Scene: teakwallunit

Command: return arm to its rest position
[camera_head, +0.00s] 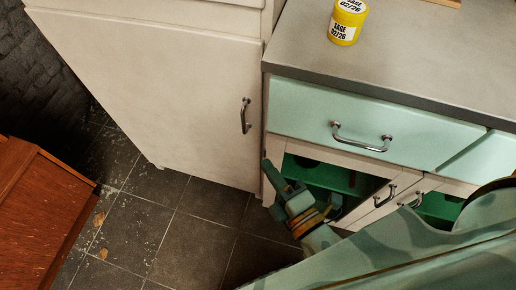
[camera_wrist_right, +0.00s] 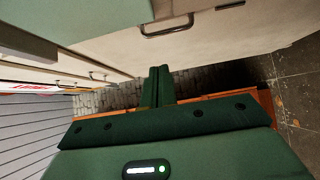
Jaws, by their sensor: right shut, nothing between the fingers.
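My right gripper (camera_head: 270,168) is shut and empty, with bare floor and the cabinet front beyond it in the head view. It is in front of the lower cabinet, close to the left edge of the cabinet's glazed door (camera_head: 370,172). In the right wrist view its two dark green fingers (camera_wrist_right: 160,72) are pressed together with nothing between them. My right arm reaches in from the lower right of the head view. My left gripper is in neither view.
A mint drawer (camera_head: 365,125) with a metal handle is above the gripper. A yellow SAGE tin (camera_head: 347,22) stands on the grey countertop (camera_head: 420,60). A cream cabinet door (camera_head: 170,100) is at the left. A reddish wooden piece (camera_head: 40,215) stands lower left.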

